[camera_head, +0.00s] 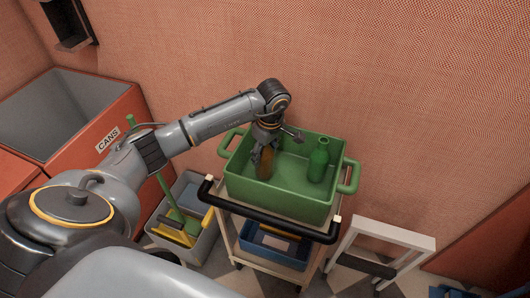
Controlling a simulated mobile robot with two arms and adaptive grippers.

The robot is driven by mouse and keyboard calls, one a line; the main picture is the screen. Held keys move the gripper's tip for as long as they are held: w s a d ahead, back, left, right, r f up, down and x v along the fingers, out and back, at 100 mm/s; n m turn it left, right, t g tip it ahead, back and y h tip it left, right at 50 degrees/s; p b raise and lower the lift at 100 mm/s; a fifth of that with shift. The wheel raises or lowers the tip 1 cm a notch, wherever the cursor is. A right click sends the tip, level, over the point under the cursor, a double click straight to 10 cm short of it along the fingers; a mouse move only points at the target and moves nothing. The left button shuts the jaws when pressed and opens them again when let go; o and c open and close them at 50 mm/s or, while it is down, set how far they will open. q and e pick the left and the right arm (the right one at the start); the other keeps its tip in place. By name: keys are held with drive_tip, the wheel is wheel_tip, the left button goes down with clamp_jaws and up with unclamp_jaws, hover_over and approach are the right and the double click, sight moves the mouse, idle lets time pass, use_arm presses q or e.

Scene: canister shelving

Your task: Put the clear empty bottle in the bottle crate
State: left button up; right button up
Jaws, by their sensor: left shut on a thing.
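The bottle crate is a green open tub (275,199) with looped handles, standing on top of a small trolley. A green bottle (318,162) stands upright in its right half. My left gripper (264,155) reaches down into the left half of the crate and is shut on an amber-brown bottle (265,168), which is upright or nearly so. I cannot tell whether this bottle touches the crate floor. I make out no clear bottle in view. My right gripper is not in view.
The trolley has a black handle bar (270,217) in front and a blue bin (265,249) below. An orange bin marked CANS (112,118) stands at left. A grey bucket (201,246) with cleaning tools and a white frame (391,236) flank the trolley. A wall rises close behind.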

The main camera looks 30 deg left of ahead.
use_arm(q)
drive_tip(key=shift+f, duration=0.25)
drive_tip(key=o, duration=1.4)
drive_tip(key=shift+o, duration=0.2)
drive_tip(key=shift+r, duration=0.1)
drive_tip(key=r, duration=0.4)
drive_tip(key=d+r, duration=0.1)
drive_tip(key=r, duration=0.7)
drive_tip(key=shift+s+d+b, duration=0.1)
drive_tip(key=shift+d+b, duration=0.15)
drive_tip(key=shift+b, duration=0.15)
